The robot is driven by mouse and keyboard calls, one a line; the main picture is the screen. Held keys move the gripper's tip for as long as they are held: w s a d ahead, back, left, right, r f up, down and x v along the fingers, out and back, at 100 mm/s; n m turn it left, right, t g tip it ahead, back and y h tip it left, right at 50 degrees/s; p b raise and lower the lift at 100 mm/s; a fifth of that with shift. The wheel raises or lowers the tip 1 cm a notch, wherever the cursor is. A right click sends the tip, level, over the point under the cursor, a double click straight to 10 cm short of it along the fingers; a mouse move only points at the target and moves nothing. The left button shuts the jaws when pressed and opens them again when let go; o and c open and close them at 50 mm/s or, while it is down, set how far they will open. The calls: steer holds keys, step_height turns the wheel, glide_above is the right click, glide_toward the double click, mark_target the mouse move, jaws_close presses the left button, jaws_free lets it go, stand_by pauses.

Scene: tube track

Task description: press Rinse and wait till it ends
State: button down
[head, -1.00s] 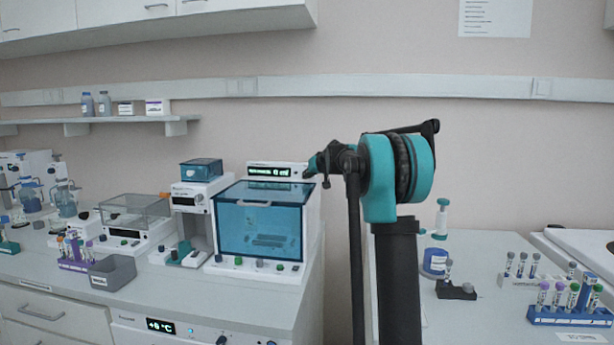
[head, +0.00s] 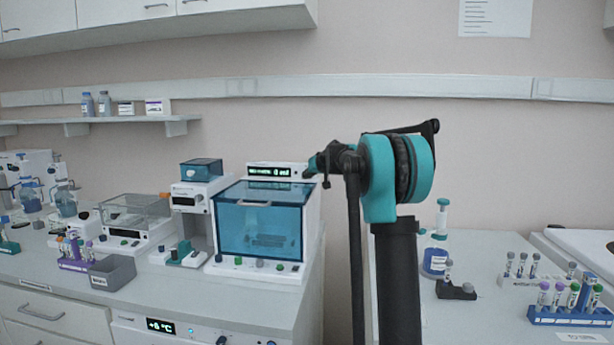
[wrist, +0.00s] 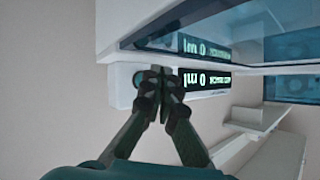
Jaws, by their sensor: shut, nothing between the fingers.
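A white unit (head: 282,171) with a lit green display (head: 269,172) stands at the back, behind the blue-windowed cabinet (head: 258,222). The display's small text seems to end in "0 ml"; the rest is hard to read. In the wrist view the display (wrist: 205,80) appears turned over, beside my fingertips. My gripper (wrist: 160,80) is shut and empty, its tips at the unit's front face beside the display. A small round button (wrist: 138,78) shows just left of the tips. I cannot read a Rinse label or tell whether the tips touch a button.
Left of the cabinet stand a blue-topped device (head: 201,190), a clear-lidded box (head: 135,207) and a grey bin (head: 112,272). Tube racks (head: 570,312) and a blue-labelled bottle (head: 435,262) stand on the right bench. Bare wall lies behind my arm.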

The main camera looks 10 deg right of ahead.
mark_target(305, 187)
steer(key=shift+w, duration=0.15)
steer(key=shift+w+d, duration=0.15)
steer(key=shift+w, duration=0.1)
steer(key=shift+w+d, duration=0.15)
steer(key=shift+w, duration=0.25)
stand_by(0.7)
stand_by(0.3)
steer(key=shift+s+a, duration=0.3)
steer(key=shift+s, duration=0.5)
steer(key=shift+s+a, duration=0.25)
steer(key=shift+s, duration=0.55)
steer(key=shift+s+a, duration=0.25)
steer(key=shift+s, duration=0.55)
steer(key=shift+s+a, duration=0.25)
steer(key=shift+s, duration=0.55)
